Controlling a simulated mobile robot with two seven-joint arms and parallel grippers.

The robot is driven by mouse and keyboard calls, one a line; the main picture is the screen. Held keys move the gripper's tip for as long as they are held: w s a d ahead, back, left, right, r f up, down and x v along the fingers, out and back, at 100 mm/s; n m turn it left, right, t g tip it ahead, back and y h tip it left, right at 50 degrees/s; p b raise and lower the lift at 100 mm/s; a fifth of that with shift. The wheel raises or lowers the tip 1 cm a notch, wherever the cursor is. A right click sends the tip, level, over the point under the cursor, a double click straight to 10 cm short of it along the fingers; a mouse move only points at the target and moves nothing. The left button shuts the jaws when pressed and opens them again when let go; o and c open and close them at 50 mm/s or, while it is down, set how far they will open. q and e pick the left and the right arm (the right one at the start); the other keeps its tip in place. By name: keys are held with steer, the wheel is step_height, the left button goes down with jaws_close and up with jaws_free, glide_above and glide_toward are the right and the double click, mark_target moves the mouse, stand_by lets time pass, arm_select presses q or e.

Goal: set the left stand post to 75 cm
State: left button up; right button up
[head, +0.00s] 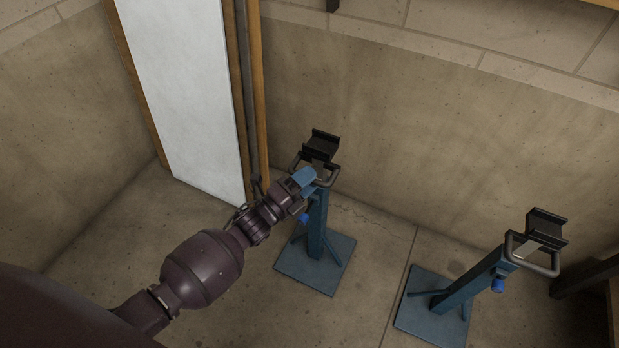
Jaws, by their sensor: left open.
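The left stand (316,232) is a blue post on a square blue base plate, with a black cradle (321,146) and a grey loop handle on top. A blue knob (304,217) sits on its side. My left gripper (312,178) is at the upper post by the loop handle, open; I cannot tell if it touches the handle. It hides part of the post top. The right stand (465,283) is of the same kind, with its own black cradle (546,227), loop handle and blue knob (498,286). I see no height scale that I can read. My right gripper is not in view.
A white panel (184,90) with wooden edges leans at the wall, left of the left stand. Dark and wooden poles (257,100) stand beside it. A concrete wall (420,130) closes the back. Bare floor (378,262) lies between the stands. A dark beam (588,277) is at the right edge.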

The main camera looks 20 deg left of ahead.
arm_select(q)
steer(key=shift+w+d+r, duration=0.1)
steer(key=shift+w, duration=0.2)
steer(key=shift+c, duration=0.4)
jaws_close()
